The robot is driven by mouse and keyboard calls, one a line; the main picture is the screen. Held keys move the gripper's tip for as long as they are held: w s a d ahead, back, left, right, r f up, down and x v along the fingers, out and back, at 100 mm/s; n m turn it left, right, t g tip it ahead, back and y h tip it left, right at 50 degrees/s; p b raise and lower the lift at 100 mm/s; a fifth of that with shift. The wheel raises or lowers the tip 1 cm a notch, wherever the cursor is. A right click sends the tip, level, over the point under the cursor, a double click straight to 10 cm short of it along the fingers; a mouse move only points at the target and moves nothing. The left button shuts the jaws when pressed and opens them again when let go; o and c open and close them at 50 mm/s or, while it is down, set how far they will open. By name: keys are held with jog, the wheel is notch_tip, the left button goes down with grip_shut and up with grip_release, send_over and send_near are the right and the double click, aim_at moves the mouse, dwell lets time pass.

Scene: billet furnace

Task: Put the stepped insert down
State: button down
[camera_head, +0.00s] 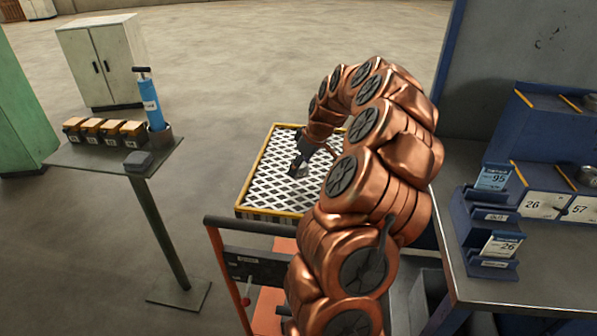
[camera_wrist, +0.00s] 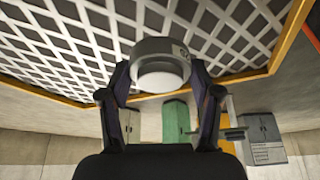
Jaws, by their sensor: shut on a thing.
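The stepped insert (camera_wrist: 160,66) is a short grey round piece with a paler, narrower end and a small dark marking on its side. My gripper (camera_wrist: 160,80) is shut on it, one finger on each side. In the head view my gripper (camera_head: 299,166) is over the white lattice top of a yellow-edged platform (camera_head: 262,180), with the insert small and mostly hidden there. The lattice (camera_wrist: 75,40) fills the upper part of the wrist view behind the insert. I cannot tell whether the insert touches the lattice.
An orange-framed cart (camera_head: 245,268) stands in front of the platform. To the left, a small stand (camera_head: 85,158) carries several labelled boxes and a blue pump (camera_head: 152,108). To the right is a bench (camera_head: 540,280) with blue labelled holders. My arm hides the platform's right side.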

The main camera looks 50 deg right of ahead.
aim_at(299, 172)
jog(key=shift+w+d, duration=0.1)
jog(key=shift+w, duration=0.2)
jog(key=shift+f+p, duration=0.9)
jog(key=shift+f, duration=0.8)
jog(key=shift+f, duration=0.2)
jog(key=shift+c, duration=1.2)
grip_release()
jog(key=shift+r, duration=0.1)
jog(key=shift+r, duration=0.2)
jog(key=a+b+v, duration=0.1)
jog(key=b+v, duration=0.2)
jog(key=v, duration=0.8)
jog(key=shift+s+d+r, duration=0.2)
jog(key=shift+d+r, duration=0.1)
jog(key=shift+d, duration=0.15)
